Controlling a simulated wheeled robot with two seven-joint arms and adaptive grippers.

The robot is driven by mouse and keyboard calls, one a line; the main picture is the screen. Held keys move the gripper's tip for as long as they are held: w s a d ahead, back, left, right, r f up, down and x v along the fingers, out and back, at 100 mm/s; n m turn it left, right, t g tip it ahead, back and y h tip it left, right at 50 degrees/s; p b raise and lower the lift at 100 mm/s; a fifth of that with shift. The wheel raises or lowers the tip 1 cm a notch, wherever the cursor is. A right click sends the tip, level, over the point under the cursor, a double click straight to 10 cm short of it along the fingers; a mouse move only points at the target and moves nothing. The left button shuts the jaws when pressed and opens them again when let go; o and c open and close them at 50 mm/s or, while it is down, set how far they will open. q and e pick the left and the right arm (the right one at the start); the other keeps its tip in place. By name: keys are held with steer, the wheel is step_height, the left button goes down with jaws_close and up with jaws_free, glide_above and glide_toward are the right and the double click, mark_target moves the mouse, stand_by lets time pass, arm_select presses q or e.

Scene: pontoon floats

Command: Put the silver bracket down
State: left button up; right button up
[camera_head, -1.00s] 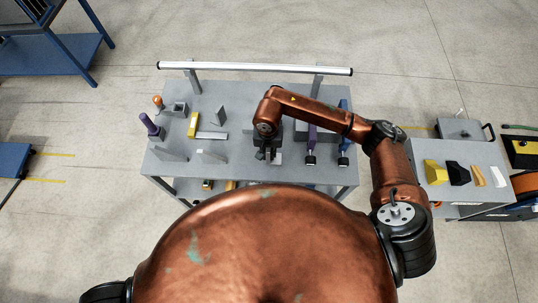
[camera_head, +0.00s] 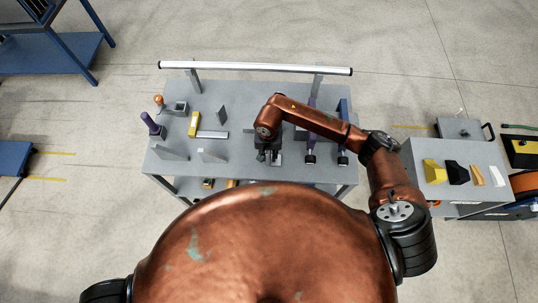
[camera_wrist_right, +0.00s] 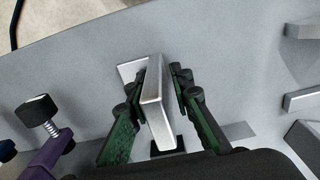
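The silver bracket (camera_wrist_right: 155,95) is a bright L-shaped metal piece. In the right wrist view its upright plate stands between my right gripper's two green and black fingers (camera_wrist_right: 160,85), and its flat foot appears to rest on the grey table. The fingers stand on both sides of the plate, with a narrow gap visible at the right finger. In the head view my right gripper (camera_head: 268,156) is low over the front middle of the table (camera_head: 230,171), and the bracket there is mostly hidden by it. My left gripper is not in view.
Purple and blue clamps (camera_head: 311,150) stand close to the right of my gripper. Grey plates, a yellow block (camera_head: 194,124) and a purple-handled tool (camera_head: 151,124) are on the left. A white bar (camera_head: 255,68) spans the back. A side table (camera_head: 450,196) at right holds several pieces.

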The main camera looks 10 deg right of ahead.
steer(key=shift+o, duration=0.8)
steer(key=shift+r, duration=0.15)
steer(key=shift+w+r, duration=0.1)
steer(key=shift+r, duration=0.25)
step_height(320, 180, up, 11)
steer(key=shift+r+b, duration=0.2)
steer(key=shift+b, duration=0.75)
